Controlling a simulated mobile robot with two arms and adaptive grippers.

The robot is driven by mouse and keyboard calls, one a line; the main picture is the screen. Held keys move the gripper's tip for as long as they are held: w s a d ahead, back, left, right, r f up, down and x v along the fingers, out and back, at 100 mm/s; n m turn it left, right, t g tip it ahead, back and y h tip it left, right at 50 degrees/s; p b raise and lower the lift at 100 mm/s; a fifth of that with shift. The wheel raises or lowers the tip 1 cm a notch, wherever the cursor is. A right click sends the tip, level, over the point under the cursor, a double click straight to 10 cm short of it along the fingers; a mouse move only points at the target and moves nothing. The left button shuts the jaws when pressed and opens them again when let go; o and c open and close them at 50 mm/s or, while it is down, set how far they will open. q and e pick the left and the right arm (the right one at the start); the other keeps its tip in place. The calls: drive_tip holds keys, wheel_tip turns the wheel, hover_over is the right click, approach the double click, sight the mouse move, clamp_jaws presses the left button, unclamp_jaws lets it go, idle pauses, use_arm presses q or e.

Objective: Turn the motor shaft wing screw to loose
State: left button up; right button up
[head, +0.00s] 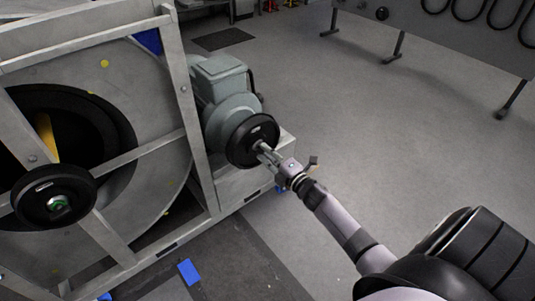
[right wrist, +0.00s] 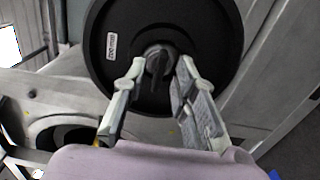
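The motor shaft wing screw (right wrist: 158,62) is a dark knob at the centre of a black round disc (right wrist: 205,32) in the right wrist view. In the head view the disc (head: 243,141) sits on the front of a grey-green motor (head: 222,92). My right gripper (right wrist: 158,64) has its fingers apart, one on each side of the wing screw. I cannot tell whether the fingertips touch it. In the head view the right gripper (head: 262,147) reaches the disc's centre and hides the screw. My left gripper is not in view.
A large metal frame (head: 184,100) with a big drum stands left of the motor. A second black disc (head: 75,190) is on the frame's front. Blue tape (head: 188,271) marks the floor. The grey floor (head: 330,100) to the right is open.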

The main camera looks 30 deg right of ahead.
drive_tip(key=s, duration=1.2)
drive_tip(key=shift+d, duration=0.45)
